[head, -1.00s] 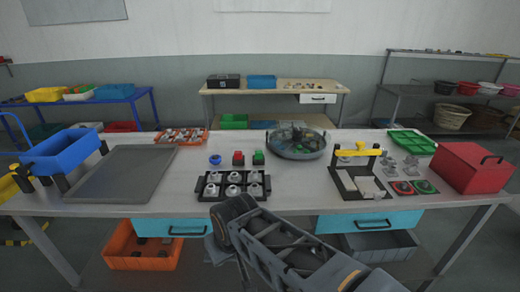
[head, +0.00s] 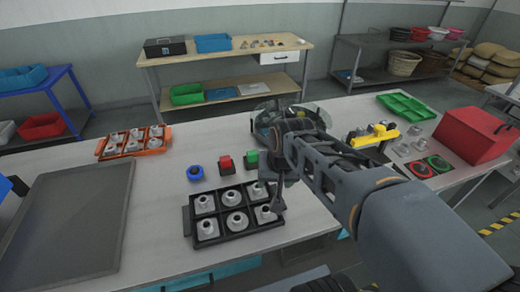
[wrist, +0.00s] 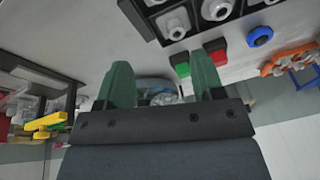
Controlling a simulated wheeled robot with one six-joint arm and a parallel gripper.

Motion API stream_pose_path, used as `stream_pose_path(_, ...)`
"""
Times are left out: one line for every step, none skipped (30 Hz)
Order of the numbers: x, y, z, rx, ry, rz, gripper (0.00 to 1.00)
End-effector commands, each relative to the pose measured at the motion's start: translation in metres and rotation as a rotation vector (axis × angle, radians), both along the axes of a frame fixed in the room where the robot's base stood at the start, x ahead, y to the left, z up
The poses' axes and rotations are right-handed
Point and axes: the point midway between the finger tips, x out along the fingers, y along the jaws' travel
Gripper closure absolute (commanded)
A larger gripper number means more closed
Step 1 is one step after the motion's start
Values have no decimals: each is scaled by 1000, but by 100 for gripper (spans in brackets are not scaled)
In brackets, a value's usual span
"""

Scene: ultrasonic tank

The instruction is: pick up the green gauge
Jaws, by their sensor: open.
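The green gauge (head: 251,159), a small green block, stands on the table just right of a red block (head: 226,165). My arm's elbow is just right of it in the head view. In the wrist view the green gauge (wrist: 181,65) shows between my fingertips and beyond them, apart from them. My gripper (wrist: 163,78) is open and empty, with two dark green fingers. In the head view the gripper end is small and dark near the right end of the black tray, and its fingertips are hard to make out.
A black tray (head: 187,222) of metal parts lies in front of the blocks. A blue ring (head: 195,173) is left of the red block. A round tank (head: 262,117) is behind my arm. A yellow-handled fixture (head: 376,136) and red box (head: 472,137) are right.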

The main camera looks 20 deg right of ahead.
Motion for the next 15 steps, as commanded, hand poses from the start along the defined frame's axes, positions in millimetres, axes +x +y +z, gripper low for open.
stream_pose_path(19,-2,13,39,34,-86,38)
stream_pose_path(31,-3,18,64,52,-143,38)
stream_pose_path(46,-5,24,99,79,-223,38)
stream_pose_path(58,-7,27,125,102,-286,38)
stream_pose_path(70,-9,30,151,122,-345,38)
stream_pose_path(86,-13,34,183,152,-426,38)
stream_pose_path(97,-15,35,208,174,-487,38)
stream_pose_path(109,-18,36,229,195,-544,38)
stream_pose_path(124,-22,37,259,226,-620,38)
stream_pose_path(134,-24,36,279,247,-676,38)
stream_pose_path(144,-27,36,299,269,-727,38)
stream_pose_path(157,-31,34,324,298,-795,38)
stream_pose_path(166,-33,33,340,318,-842,38)
stream_pose_path(174,-36,31,356,337,-887,38)
stream_pose_path(184,-39,28,375,363,-943,38)
